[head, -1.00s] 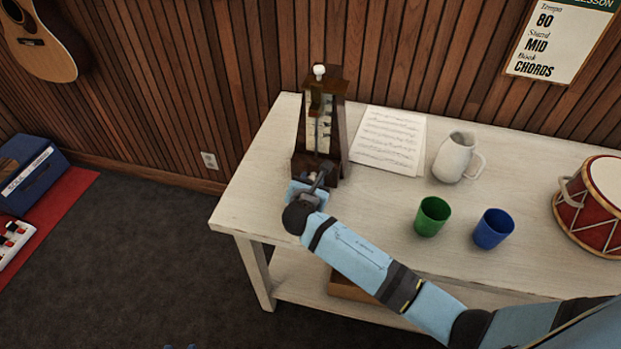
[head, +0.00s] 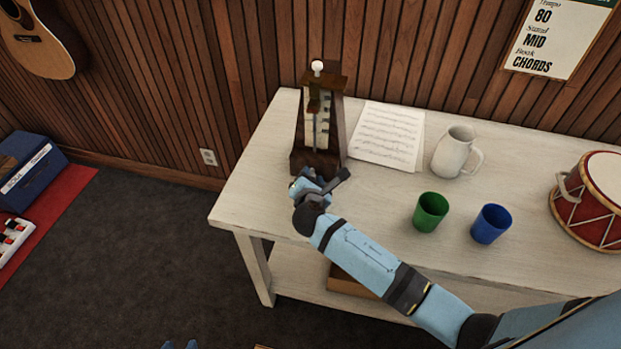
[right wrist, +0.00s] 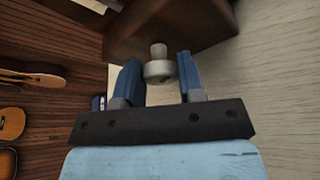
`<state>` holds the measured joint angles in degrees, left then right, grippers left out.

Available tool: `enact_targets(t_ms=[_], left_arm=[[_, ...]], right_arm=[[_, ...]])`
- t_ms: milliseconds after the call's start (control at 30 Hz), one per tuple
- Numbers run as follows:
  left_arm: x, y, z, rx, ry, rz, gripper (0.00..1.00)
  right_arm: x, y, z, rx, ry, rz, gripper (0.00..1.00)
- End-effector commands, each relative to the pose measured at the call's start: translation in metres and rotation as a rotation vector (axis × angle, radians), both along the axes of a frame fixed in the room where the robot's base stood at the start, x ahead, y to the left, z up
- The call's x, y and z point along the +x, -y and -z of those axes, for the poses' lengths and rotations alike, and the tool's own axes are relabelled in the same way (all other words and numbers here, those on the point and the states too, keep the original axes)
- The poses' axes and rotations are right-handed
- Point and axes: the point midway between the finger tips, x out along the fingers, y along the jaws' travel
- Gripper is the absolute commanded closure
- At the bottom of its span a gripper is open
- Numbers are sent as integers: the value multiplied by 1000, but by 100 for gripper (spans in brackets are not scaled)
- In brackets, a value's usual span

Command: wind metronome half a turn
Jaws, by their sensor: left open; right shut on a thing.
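The metronome (head: 340,130), a dark wooden tapered case with a pale scale and a white-topped rod, stands upright at the left end of the table. My right gripper (head: 317,180) is at its lower front. In the right wrist view, a round grey winding knob (right wrist: 158,70) on a short stem sits between the blue fingers of my right gripper (right wrist: 162,78), which is shut on it. In the head view my gripper hides the knob. Only the blue fingertips of my left gripper (head: 180,345) show at the bottom edge, apart and empty, well below the table.
On the white table (head: 255,195) are sheet music (head: 388,135), a white mug (head: 454,152), a green cup (head: 430,211), a blue cup (head: 491,223) and a red drum (head: 592,208). A brown box (head: 348,283) is on the lower shelf. The table's left front corner is clear.

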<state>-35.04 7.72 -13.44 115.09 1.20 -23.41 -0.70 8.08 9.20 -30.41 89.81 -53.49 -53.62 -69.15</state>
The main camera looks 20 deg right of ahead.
Motion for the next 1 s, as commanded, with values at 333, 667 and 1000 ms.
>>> enact_targets(t_ms=[333,667,1000], left_arm=[[0,0,-1,-1,2,0,57],[0,0,-1,-2,3,-1,57],[1,0,-4,-1,7,0,57]], right_arm=[[0,0,0,-1,0,1,40],[-7,-2,-2,-1,-1,0,40],[-70,-26,-24,2,-1,-1,40]])
